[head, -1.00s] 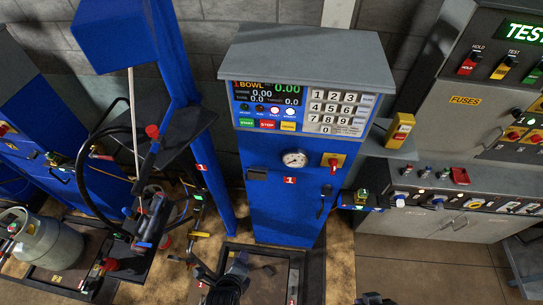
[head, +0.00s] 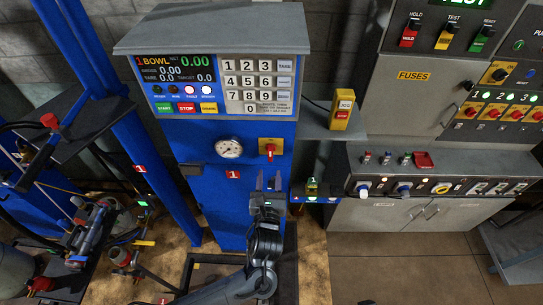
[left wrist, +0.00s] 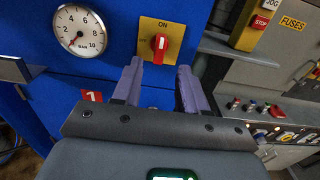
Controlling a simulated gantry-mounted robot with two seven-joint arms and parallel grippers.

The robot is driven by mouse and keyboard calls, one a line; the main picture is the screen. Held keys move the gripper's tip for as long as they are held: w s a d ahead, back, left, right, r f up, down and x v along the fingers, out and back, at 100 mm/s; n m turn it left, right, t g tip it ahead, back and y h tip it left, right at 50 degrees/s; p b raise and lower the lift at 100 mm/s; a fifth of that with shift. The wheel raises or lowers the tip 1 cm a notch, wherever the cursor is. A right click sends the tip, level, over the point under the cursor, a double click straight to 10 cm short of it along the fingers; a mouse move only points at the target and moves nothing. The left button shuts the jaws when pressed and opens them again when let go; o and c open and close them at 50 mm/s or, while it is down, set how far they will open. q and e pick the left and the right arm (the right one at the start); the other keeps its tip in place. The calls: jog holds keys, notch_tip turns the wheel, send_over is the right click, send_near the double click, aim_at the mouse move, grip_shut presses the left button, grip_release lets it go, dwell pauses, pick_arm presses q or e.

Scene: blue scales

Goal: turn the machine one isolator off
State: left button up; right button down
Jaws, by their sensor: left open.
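The machine one isolator (head: 270,150) is a red rotary handle on a yellow plate, on the front of the blue column marked 1. Its handle stands about upright, and in the left wrist view the isolator (left wrist: 160,42) shows the word ON above it. My left gripper (head: 268,180) is just below the isolator in the head view, its two fingers pointing up toward it. In the left wrist view the gripper (left wrist: 160,68) is open and empty, with the handle beyond the gap between the fingertips. My right gripper is not in view.
A round pressure gauge (head: 229,148) is left of the isolator. The keypad panel (head: 255,85) is above. A yellow JOG/STOP box (head: 343,110) stands to the right, above a small shelf. The grey fuse cabinet (head: 420,90) is farther right.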

aim_at(270, 158)
pick_arm(q)
jog(key=w, duration=0.9)
jog(key=shift+w+d, duration=0.2)
jog(key=shift+d, duration=0.05)
jog(key=shift+c, duration=0.3)
grip_shut()
